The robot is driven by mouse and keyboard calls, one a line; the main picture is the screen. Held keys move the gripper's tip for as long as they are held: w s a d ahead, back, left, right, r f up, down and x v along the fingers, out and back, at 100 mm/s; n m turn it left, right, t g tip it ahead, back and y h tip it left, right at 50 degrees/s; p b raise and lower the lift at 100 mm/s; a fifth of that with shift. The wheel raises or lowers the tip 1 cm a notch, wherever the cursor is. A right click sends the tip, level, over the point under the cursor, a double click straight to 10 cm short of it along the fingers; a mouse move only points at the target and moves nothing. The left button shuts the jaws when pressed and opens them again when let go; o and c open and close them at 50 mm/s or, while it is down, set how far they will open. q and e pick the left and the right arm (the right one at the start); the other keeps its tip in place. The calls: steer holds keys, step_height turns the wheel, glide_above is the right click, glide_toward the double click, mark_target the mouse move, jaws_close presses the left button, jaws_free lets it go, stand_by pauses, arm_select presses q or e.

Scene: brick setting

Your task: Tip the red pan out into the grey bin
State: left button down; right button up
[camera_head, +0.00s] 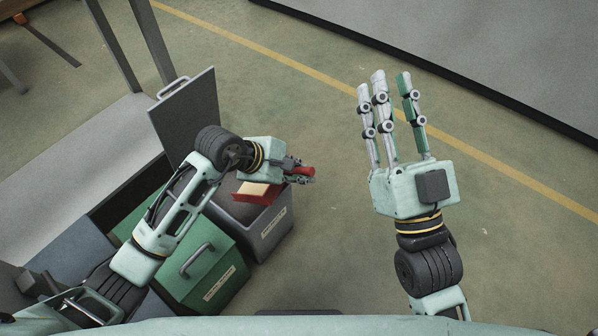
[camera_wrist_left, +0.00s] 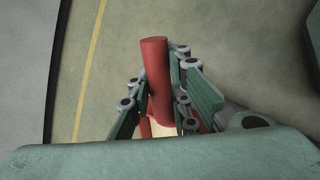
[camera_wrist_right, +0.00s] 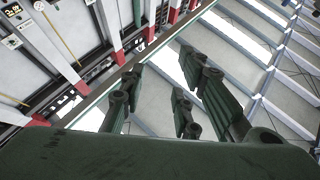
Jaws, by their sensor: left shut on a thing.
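The red pan (camera_head: 262,197) is over the grey bin (camera_head: 268,238), partly hidden by my left wrist. A cream-coloured patch shows at the pan; I cannot tell whether it is contents. My left gripper (camera_head: 300,172) is shut on the pan's red handle, which also shows between the fingers in the left wrist view (camera_wrist_left: 155,65). I cannot tell how far the pan is tilted. The grey bin's lid (camera_head: 187,112) stands open, and its inside is mostly hidden by my left arm. My right gripper (camera_head: 388,95) is open and empty, fingers pointing away, right of the bins.
A green bin (camera_head: 205,268) with a shut lid and a handle stands next to the grey bin. A bluish-grey bin (camera_head: 70,255) is further left, partly hidden by my arm. The floor (camera_head: 325,240) right of the bins is clear, with a yellow line (camera_head: 330,82) across it.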

arm_select(q)
steer(key=shift+w+a+r, duration=0.2)
steer(key=shift+a+r, duration=0.05)
steer(key=shift+a, duration=0.05)
steer(key=shift+w+a+r+h, duration=0.25)
steer(key=shift+a+r+h, duration=0.15)
steer(key=shift+a, duration=0.2)
steer(key=shift+w+a+r+n, duration=0.2)
steer(key=shift+a+r+n, duration=0.15)
steer(key=shift+a, duration=0.2)
arm_select(e)
steer(key=shift+s+r+t+y, duration=0.4)
steer(key=shift+s+r+t, duration=0.25)
steer(key=shift+r, duration=0.35)
